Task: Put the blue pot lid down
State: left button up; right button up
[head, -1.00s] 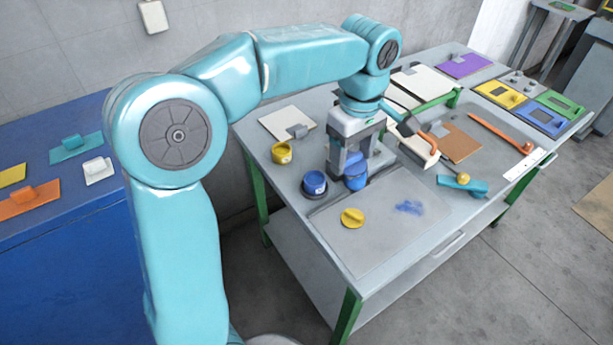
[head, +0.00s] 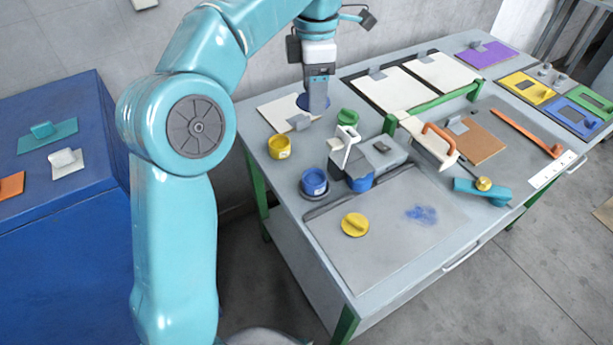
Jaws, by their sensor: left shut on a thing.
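My left gripper (head: 318,97) points down near the back left of the grey table. It is shut on the blue pot lid (head: 301,102), a dark blue disc that its fingers partly hide. The lid overlaps the back right corner of a white panel in the picture; I cannot tell whether it touches anything below. The blue pot (head: 314,183) stands nearer the front, left of the grey board. My right gripper is not in view.
A yellow pot (head: 279,147) and a green pot (head: 347,118) stand nearby. A grey block-shaped tool (head: 380,152) sits right of the blue pot. A yellow lid (head: 355,225) lies on the grey board (head: 375,270), which has a blue smear and bare room.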

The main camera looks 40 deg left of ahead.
pick_arm(q)
jog(key=b, duration=0.3)
send_over(315, 169)
jog(key=s+d, duration=0.1)
jog(key=s, duration=0.1)
notch_tip(315, 169, down, 7)
jog(key=f+b, duration=0.1)
jog(key=f, duration=1.3)
jog(key=shift+s+d+f+b, duration=0.1)
jog(key=shift+d+f+b, duration=0.1)
jog(key=shift+f+b, duration=0.2)
jog(key=shift+d, duration=0.1)
jog(key=shift+s+r, duration=0.1)
jog(key=shift+f, duration=0.2)
jog(key=o, duration=1)
jog(key=shift+r, duration=0.1)
